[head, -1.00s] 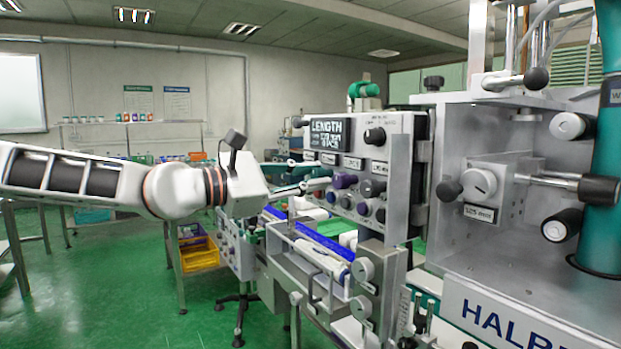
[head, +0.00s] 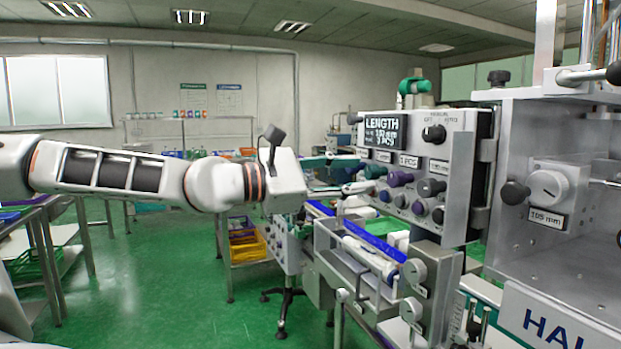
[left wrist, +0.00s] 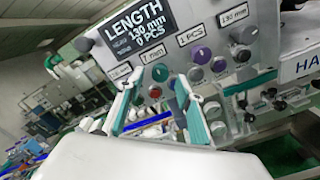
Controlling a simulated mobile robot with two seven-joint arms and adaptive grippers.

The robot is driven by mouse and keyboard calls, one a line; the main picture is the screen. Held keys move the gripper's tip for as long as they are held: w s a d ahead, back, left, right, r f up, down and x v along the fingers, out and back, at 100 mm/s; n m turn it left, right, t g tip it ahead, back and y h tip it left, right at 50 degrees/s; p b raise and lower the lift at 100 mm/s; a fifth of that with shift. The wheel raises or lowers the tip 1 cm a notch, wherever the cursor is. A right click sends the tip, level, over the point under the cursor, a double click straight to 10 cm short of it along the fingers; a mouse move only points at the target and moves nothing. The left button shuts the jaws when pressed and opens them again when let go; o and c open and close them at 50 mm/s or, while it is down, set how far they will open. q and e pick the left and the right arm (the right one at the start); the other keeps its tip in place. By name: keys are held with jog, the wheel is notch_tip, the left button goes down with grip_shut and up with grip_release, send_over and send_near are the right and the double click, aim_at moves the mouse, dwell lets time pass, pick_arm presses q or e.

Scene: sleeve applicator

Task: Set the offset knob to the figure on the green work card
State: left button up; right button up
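The control panel (head: 480,135) carries a dark display (head: 384,135). In the left wrist view the display (left wrist: 140,28) reads LENGTH, 130 mm, 0 PCS. Below it are a teal knob (head: 375,171), a purple knob (head: 400,178) and a grey knob (head: 430,187), with small labels above. I cannot tell which is the offset knob. No green work card is readable. My right gripper is not in view.
A machine housing (head: 570,110) with a grey dial (head: 549,188) stands at the right. A rail with a blue strip (head: 372,238) runs below the panel. A yellow bin (head: 248,247) stands behind. Two posters (head: 229,98) hang on the far wall.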

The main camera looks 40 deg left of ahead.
pick_arm(q)
jog(key=v, duration=0.9)
dwell(0.4)
dwell(0.6)
